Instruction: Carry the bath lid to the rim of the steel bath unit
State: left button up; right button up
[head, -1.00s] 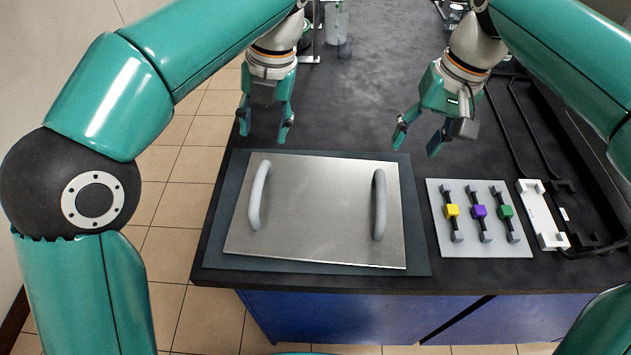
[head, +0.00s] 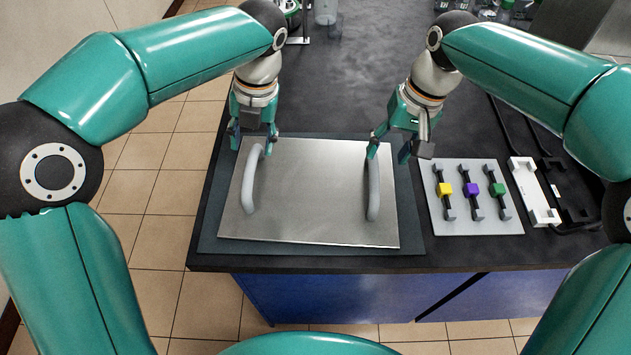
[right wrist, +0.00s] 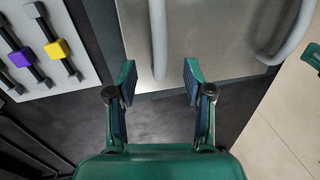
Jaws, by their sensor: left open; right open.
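The bath lid (head: 310,195) is a flat steel plate with two grey handles. It lies on a dark mat (head: 409,220) on the black bench. My left gripper (head: 253,146) is open at the far end of the lid's left handle (head: 249,185). My right gripper (head: 388,154) is open near the far end of the right handle (head: 374,190). In the right wrist view the open right fingers (right wrist: 158,85) stand apart, with the right handle (right wrist: 158,40) ahead between them. Neither gripper holds anything. I cannot make out the steel bath unit for certain.
A light panel (head: 470,222) with yellow, purple and green blocks on dark bars lies right of the mat. A white bracket (head: 535,190) and black frame parts lie further right. Glassware (head: 326,12) stands at the back. The bench middle behind the lid is clear.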

aim_at(251, 163)
pick_arm(q)
jog(key=f, duration=0.2)
jog(key=a+f, duration=0.1)
jog(key=f, duration=0.5)
jog(key=shift+a+f, duration=0.2)
jog(key=shift+a, duration=0.15)
pick_arm(e)
jog(key=f, duration=0.2)
jog(key=a+f, duration=0.1)
jog(key=f, duration=0.5)
jog(key=shift+a+f, duration=0.15)
jog(key=shift+a, duration=0.2)
pick_arm(q)
grip_shut()
pick_arm(e)
grip_shut()
pick_arm(q)
jog(key=shift+r, duration=0.1)
